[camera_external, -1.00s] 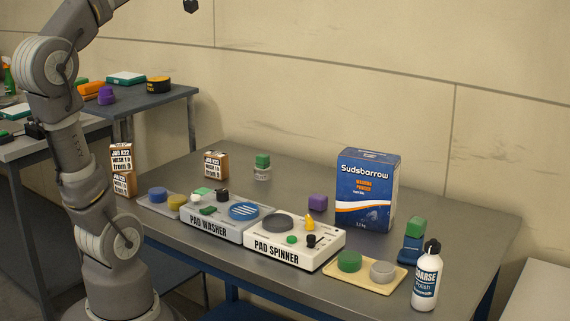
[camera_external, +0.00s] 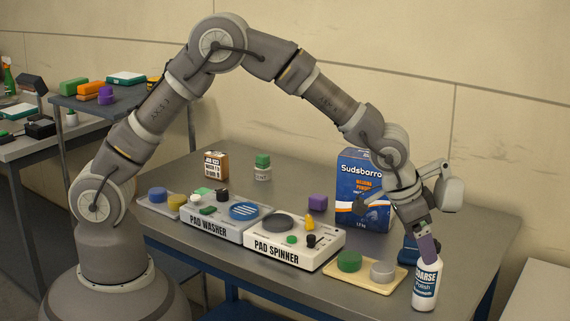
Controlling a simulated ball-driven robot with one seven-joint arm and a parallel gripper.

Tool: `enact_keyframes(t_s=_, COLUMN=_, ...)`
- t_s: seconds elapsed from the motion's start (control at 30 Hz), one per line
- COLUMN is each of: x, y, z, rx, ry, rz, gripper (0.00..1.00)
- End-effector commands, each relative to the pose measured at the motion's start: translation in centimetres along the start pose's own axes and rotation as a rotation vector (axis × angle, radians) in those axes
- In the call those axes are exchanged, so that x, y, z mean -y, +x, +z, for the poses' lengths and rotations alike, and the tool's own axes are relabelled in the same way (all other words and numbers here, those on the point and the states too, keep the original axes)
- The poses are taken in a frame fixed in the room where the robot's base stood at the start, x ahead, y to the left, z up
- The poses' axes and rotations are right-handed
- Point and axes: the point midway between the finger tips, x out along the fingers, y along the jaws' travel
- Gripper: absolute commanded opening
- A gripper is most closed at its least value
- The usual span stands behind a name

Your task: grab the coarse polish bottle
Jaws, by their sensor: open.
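The coarse polish bottle (camera_external: 425,287) is white with a dark blue label. It stands upright near the right front corner of the table. My gripper (camera_external: 428,250) is open and points down at the bottle's top. A finger hides the black cap and part of the shoulder. I cannot tell whether the fingers touch the bottle.
A blue washing powder box (camera_external: 350,222) stands behind my forearm. A tan tray (camera_external: 348,277) with green and grey pads lies left of the bottle. The pad spinner (camera_external: 280,253) and pad washer (camera_external: 200,227) are further left. A dark blue object (camera_external: 410,250) is just behind my gripper.

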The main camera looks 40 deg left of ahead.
Motion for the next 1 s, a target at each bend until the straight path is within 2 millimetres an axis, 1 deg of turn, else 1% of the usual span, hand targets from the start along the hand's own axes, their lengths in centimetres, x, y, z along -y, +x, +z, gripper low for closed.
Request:
enact_keyframes(t_s=0.03, x=0.1, y=0.9, z=0.1, rx=0.001, ry=-0.001, rz=0.000, gripper=0.86)
enact_keyframes(t_s=0.17, x=0.1, y=2.1, z=0.0, rx=-0.001, ry=-0.001, rz=-0.001, gripper=0.86)
enact_keyframes(t_s=0.3, x=0.2, y=4.5, z=0.0, rx=0.000, ry=-0.002, rz=-0.001, gripper=0.86)
enact_keyframes(t_s=0.4, x=0.2, y=6.0, z=-0.1, rx=-0.001, ry=-0.002, rz=-0.001, gripper=0.86)
enact_keyframes(t_s=0.47, x=0.2, y=6.3, z=-0.2, rx=-0.002, ry=-0.002, rz=-0.001, gripper=0.86)
enact_keyframes(t_s=0.63, x=0.2, y=6.2, z=-0.2, rx=-0.002, ry=-0.002, rz=-0.001, gripper=0.86)
enact_keyframes(t_s=0.67, x=0.2, y=6.2, z=-0.2, rx=-0.002, ry=-0.002, rz=-0.001, gripper=0.84)
enact_keyframes(t_s=0.7, x=0.2, y=6.2, z=-0.2, rx=-0.002, ry=-0.002, rz=-0.001, gripper=0.74)
enact_keyframes(t_s=0.87, x=0.2, y=6.2, z=-0.2, rx=-0.002, ry=-0.002, rz=-0.001, gripper=0.38)
enact_keyframes(t_s=0.9, x=0.2, y=6.2, z=-0.2, rx=-0.002, ry=-0.002, rz=-0.001, gripper=0.28)
enact_keyframes(t_s=0.97, x=0.2, y=6.2, z=-0.2, rx=-0.002, ry=-0.002, rz=-0.001, gripper=0.15)
enact_keyframes(t_s=1.0, x=0.2, y=6.2, z=-0.2, rx=-0.002, ry=-0.002, rz=-0.001, gripper=0.06)
